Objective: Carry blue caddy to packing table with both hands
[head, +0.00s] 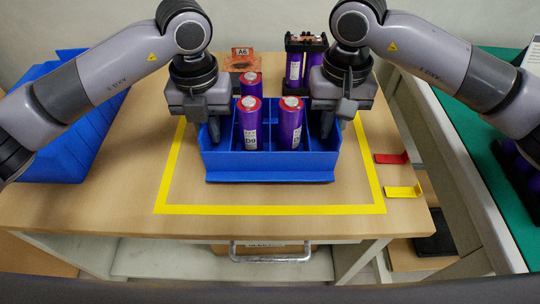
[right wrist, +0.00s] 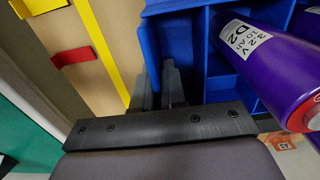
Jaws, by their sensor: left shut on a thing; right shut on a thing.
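The blue caddy (head: 270,166) is on the wooden table inside a yellow taped outline, or just above it; I cannot tell which. It holds purple cylindrical cells, two at the front (head: 249,125) (head: 290,124) and one behind (head: 250,84). My left gripper (head: 213,125) is shut on the caddy's left side wall. My right gripper (head: 329,122) is shut on its right side wall. In the right wrist view the fingers (right wrist: 163,90) pinch the blue wall (right wrist: 185,42), beside a purple cell labelled D2 (right wrist: 265,62). The left fingertips are partly hidden.
A large blue bin (head: 70,140) stands at the table's left. Red (head: 392,158) and yellow (head: 403,191) brackets lie at right. A green-topped surface (head: 470,125) is further right.

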